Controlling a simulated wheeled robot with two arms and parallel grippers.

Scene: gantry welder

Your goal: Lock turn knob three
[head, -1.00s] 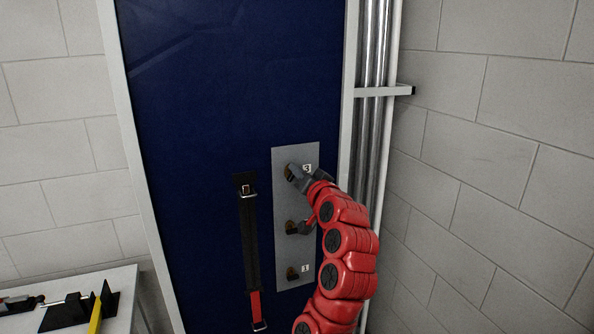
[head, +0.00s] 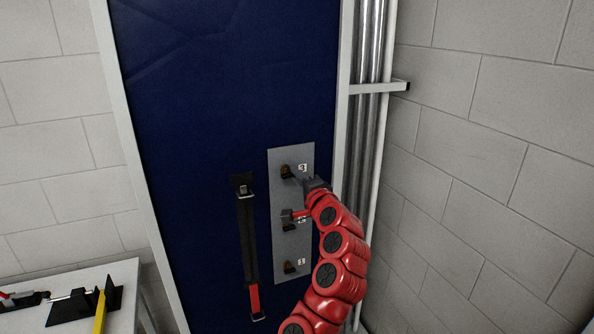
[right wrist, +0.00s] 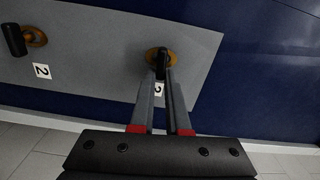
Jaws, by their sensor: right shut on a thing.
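Knob three (head: 286,171) is the top knob on a grey plate (head: 280,191) on the blue panel, beside a white label 3. In the right wrist view it is a dark handle (right wrist: 161,58) on a round amber base. My right gripper (head: 297,175) reaches it from the lower right. In the right wrist view its two grey fingers (right wrist: 166,76) are shut on the handle, which their tips partly hide. My left gripper is not in view.
Knob two (right wrist: 16,40) and knob one (head: 290,267) sit lower on the plate. A black and red strap (head: 249,240) hangs left of it. Metal pipes (head: 367,130) and a block wall (head: 480,150) stand on the right. A table (head: 65,291) is at lower left.

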